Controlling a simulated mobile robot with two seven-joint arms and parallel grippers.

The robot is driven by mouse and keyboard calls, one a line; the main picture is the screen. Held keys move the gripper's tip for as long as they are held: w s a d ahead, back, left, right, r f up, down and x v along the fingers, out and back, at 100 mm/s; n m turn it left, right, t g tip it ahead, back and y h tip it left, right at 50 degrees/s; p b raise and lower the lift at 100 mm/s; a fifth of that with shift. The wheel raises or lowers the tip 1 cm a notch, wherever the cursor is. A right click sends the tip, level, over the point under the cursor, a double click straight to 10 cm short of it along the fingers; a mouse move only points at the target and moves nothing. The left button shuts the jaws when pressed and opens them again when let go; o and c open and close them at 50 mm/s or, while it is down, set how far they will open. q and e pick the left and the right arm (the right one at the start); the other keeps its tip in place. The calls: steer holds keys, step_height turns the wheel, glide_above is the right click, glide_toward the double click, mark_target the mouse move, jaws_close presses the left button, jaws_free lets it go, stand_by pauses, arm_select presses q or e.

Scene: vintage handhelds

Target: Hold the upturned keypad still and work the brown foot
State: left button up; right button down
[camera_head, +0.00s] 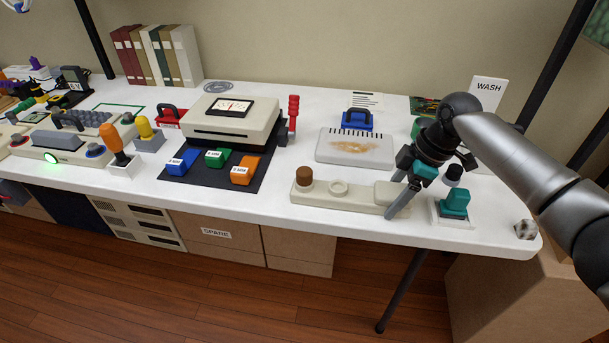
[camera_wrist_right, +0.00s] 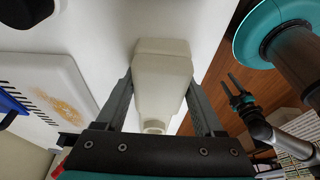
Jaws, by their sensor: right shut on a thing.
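The upturned keypad (camera_head: 356,194) is a long cream bar lying near the table's front edge, right of centre. The brown foot (camera_head: 305,175) stands up at its left end, with an empty round ring beside it. My right gripper (camera_head: 396,207) is shut on the keypad's raised right end, one finger on each side. The right wrist view shows the keypad (camera_wrist_right: 163,75) between the two fingers; the brown foot is hidden there. My left gripper (camera_wrist_right: 238,84) shows small at the right of that view, fingers apart and empty, away from the keypad.
A stained white case (camera_head: 352,148) lies behind the keypad. A teal stamp-like block (camera_head: 454,203) and a dark-capped bottle (camera_head: 453,174) stand close right of my right gripper. A dark mat (camera_head: 222,175) with coloured blocks lies left.

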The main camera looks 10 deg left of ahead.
arm_select(q)
steer(key=shift+r+p, duration=0.5)
steer(key=shift+r, duration=0.05)
stand_by(0.6)
steer(key=shift+o, duration=1.2)
steer(key=shift+w, duration=0.2)
steer(key=m+g+h, duration=0.1)
steer(key=m+h, duration=0.2)
steer(key=m, duration=0.7)
glide_toward(301, 171)
steer(key=shift+x, duration=4.7)
